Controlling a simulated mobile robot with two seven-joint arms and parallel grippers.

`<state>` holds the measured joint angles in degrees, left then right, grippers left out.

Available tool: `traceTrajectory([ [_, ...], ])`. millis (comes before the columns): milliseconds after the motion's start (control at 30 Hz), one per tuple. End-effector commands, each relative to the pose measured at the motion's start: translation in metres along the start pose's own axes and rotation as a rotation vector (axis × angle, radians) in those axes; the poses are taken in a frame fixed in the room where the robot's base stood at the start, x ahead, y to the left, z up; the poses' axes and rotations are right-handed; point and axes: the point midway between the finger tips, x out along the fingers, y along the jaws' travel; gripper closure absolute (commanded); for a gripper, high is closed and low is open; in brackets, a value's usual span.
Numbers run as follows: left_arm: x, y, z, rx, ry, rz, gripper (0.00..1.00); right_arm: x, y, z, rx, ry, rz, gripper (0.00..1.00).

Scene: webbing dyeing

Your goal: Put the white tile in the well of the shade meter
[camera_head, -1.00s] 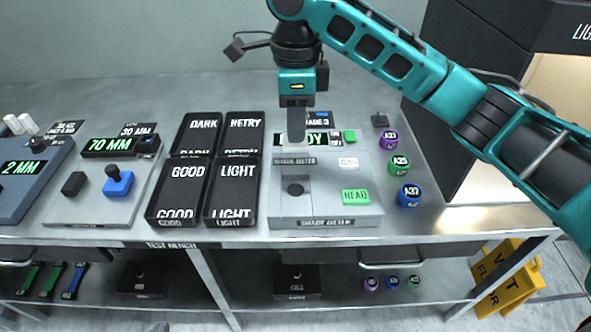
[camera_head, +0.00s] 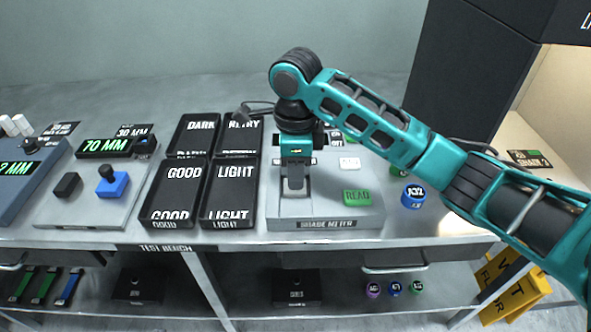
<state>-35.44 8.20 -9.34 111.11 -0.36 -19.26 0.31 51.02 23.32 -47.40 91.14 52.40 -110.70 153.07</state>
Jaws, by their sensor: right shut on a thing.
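The gripper hides the well. Only a thin pale edge (camera_head: 307,184) shows beside the fingers, likely the white tile they hold. I cannot tell whether the tile is inside the well or just above it. My left gripper is not in view.
Black trays marked DARK, RETRY, GOOD (camera_head: 176,192) and LIGHT (camera_head: 231,193) stand close on the left. A blue-banded puck (camera_head: 413,196) stands right of the meter; my right arm covers the area behind it. A tall dark cabinet (camera_head: 470,75) rises at right.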

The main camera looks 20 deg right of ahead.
Motion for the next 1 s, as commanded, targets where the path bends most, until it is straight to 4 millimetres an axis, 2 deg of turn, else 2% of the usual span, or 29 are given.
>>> traceTrajectory([
  [167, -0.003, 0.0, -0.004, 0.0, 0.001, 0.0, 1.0, 0.001, 0.0, 0.0, 0.0, 0.0, 0.002, 1.0],
  [200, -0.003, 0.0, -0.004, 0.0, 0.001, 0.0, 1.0, 0.002, 0.0, 0.0, 0.0, 0.0, 0.002, 0.74],
  [467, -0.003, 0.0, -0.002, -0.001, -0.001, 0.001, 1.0, 0.002, 0.0, 0.0, 0.0, 0.0, 0.001, 0.5],
  [800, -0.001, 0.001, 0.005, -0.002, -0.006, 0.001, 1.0, 0.001, 0.0, 0.0, 0.0, -0.001, -0.002, 0.5],
  [1000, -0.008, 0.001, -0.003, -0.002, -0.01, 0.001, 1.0, -0.041, -0.001, 0.001, -0.001, -0.004, -0.003, 0.5],
])
